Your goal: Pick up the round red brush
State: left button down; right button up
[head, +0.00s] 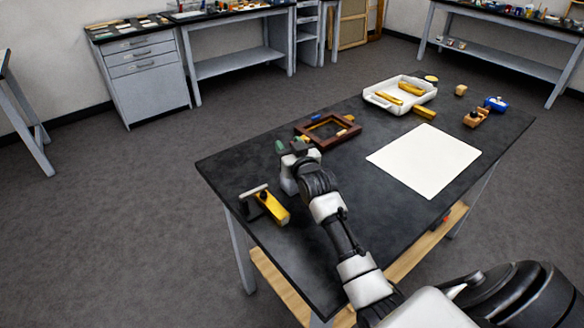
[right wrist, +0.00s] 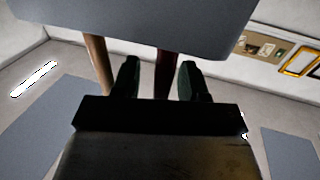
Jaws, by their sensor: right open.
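I cannot pick out the round red brush for certain in either view. A small red and dark thing (head: 440,217) shows at the right edge of the worktable, low by the shelf, too small to name. My right gripper (head: 291,146) is open over the left part of the black table, just left of a brown wooden frame (head: 304,132). My left gripper is not in view.
A yellow-handled tool (head: 272,207) lies near the table's left edge. A white sheet (head: 425,160) covers the right middle. A white tray (head: 370,96) holds yellow pieces. A wooden tool (head: 476,117) and a blue thing (head: 496,103) lie far right. The front middle is bare.

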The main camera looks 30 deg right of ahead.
grip_shut()
jog(key=shift+r, duration=0.1)
